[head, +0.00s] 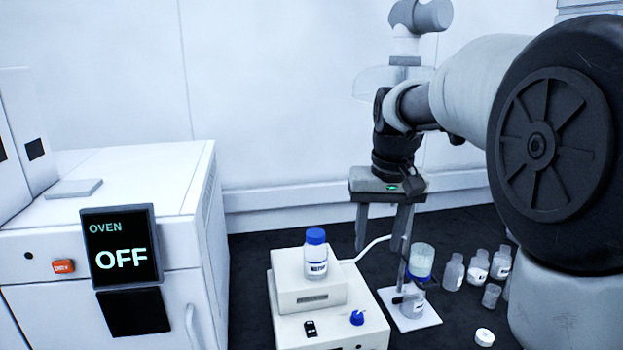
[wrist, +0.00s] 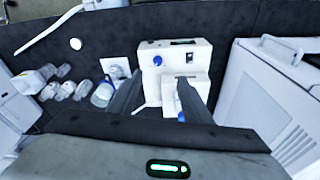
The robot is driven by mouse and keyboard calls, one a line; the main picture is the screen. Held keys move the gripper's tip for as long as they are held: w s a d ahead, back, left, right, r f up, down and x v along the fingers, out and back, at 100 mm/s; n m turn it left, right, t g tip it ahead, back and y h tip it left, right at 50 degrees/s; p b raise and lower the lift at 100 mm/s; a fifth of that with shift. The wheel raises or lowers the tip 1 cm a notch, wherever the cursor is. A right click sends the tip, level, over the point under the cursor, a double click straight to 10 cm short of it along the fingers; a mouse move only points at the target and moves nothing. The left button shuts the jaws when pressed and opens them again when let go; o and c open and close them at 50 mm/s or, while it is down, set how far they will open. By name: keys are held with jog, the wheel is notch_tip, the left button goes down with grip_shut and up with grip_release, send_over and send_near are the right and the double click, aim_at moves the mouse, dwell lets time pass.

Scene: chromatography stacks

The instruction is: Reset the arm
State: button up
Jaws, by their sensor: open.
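My gripper (head: 380,228) hangs pointing down above the bench, with its two fingers apart and nothing between them. In the head view it is to the right of and higher than a blue-capped bottle (head: 316,256) that stands upright on a white stepped instrument (head: 330,325). In the wrist view the gripper's dark fingers (wrist: 155,98) reach toward the same instrument (wrist: 177,58). My arm comes in from the right of the head view and covers part of the bench there.
A white oven (head: 150,166) with a display (head: 121,248) reading OFF stands at left. A stand with a white base (head: 412,312) holds a blue-rimmed vessel (head: 421,262). Several clear bottles (head: 478,266) and a white cap (head: 484,337) are at right. Dark bench shows between oven and instrument.

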jog(key=s+r+t+p, duration=0.2)
jog(key=s+t+p, duration=0.1)
jog(key=s, duration=2)
jog(key=shift+r+t+p, duration=0.3)
jog(key=shift+r+p, duration=0.05)
jog(key=shift+p, duration=0.15)
jog(key=shift+a, duration=0.15)
